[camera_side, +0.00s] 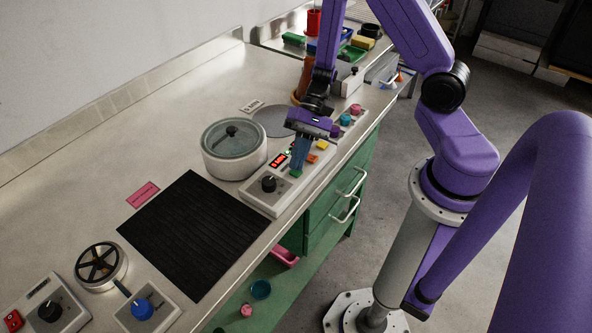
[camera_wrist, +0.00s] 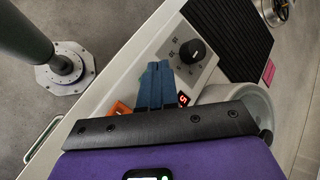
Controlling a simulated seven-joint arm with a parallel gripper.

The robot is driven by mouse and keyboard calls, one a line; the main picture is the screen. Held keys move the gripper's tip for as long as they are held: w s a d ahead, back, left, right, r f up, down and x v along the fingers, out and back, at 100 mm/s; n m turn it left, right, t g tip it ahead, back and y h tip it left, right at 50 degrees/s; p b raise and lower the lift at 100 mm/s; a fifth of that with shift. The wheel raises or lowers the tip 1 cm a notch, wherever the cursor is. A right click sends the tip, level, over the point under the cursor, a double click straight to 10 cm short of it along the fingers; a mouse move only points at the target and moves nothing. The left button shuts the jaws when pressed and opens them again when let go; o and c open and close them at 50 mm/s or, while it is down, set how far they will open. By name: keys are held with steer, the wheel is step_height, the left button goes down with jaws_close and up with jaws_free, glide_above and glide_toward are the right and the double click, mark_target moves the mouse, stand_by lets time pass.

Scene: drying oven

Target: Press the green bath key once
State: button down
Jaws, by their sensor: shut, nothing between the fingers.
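A pale control panel (camera_side: 262,195) lies along the front edge of the bench, with a black knob (camera_side: 269,183), a red lit display (camera_side: 279,160), an orange key (camera_side: 312,158) and a yellow key (camera_side: 322,145). The green key (camera_side: 295,174) shows as a small patch just below my blue fingertips. My gripper (camera_side: 298,167) is shut and empty, pointing down over it; I cannot tell whether they touch.
A round lidded bath (camera_side: 233,152) stands behind the panel, with a grey disc (camera_side: 274,121) beside it. Pink and teal knobs (camera_side: 350,114) are further along. A black mat (camera_side: 195,232) lies to the left. A green drawer cabinet (camera_side: 325,200) is below the bench.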

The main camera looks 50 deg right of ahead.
steer(key=shift+r, duration=0.35)
steer(key=shift+r, duration=0.1)
steer(key=shift+r, duration=2.4)
steer(key=s+r+n+t+h, duration=0.1)
steer(key=s+r+n+h, duration=0.3)
steer(key=s+n, duration=0.3)
steer(key=s+r+n+t+h, duration=0.1)
steer(key=s+r+n+h, duration=0.3)
steer(key=s+n, duration=0.4)
steer(key=r+n, duration=0.1)
steer(key=n, duration=0.3)
steer(key=shift+s+d+h, duration=0.15)
steer(key=shift+d+h, duration=0.15)
steer(key=shift+d, duration=0.05)
